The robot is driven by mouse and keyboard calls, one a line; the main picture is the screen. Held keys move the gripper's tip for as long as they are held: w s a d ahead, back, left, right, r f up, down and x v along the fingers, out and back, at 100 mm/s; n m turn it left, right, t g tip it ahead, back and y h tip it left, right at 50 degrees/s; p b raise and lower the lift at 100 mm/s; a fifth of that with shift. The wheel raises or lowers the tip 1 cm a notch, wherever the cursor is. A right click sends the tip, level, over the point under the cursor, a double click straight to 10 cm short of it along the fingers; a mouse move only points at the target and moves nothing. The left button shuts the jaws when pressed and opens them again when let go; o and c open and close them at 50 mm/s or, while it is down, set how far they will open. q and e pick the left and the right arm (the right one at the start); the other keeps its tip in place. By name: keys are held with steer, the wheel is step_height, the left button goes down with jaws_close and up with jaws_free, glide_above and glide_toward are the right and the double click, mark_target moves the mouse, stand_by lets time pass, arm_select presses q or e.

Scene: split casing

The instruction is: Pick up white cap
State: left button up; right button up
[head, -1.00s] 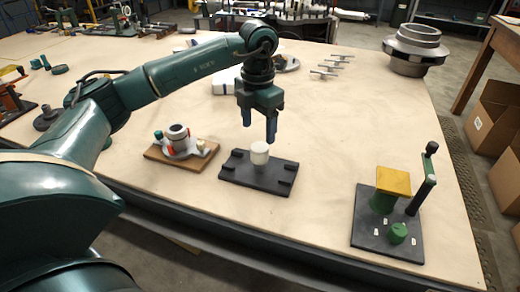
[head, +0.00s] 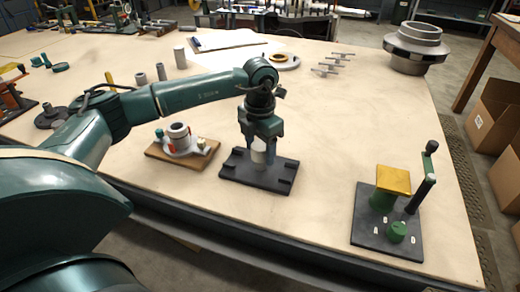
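The white cap (head: 259,157) is a short pale cylinder standing upright on a dark fixture plate (head: 235,172) near the front middle of the table. My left gripper (head: 259,154) points straight down over it, with one finger on each side of the cap. The fingers look as far apart as before, so it appears open around the cap; contact is too small to make out. The upper part of the cap is partly hidden by the gripper. My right gripper is not in view.
Left of the plate, a wooden board (head: 155,154) carries a grey flanged housing (head: 178,137). At the right, a dark base (head: 370,236) holds a green and yellow press with a lever. Small grey cylinders (head: 161,72) stand behind my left arm. The table between plate and press is clear.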

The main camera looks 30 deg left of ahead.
arm_select(q)
steer(key=c, duration=0.8)
steer(key=shift+c, duration=0.2)
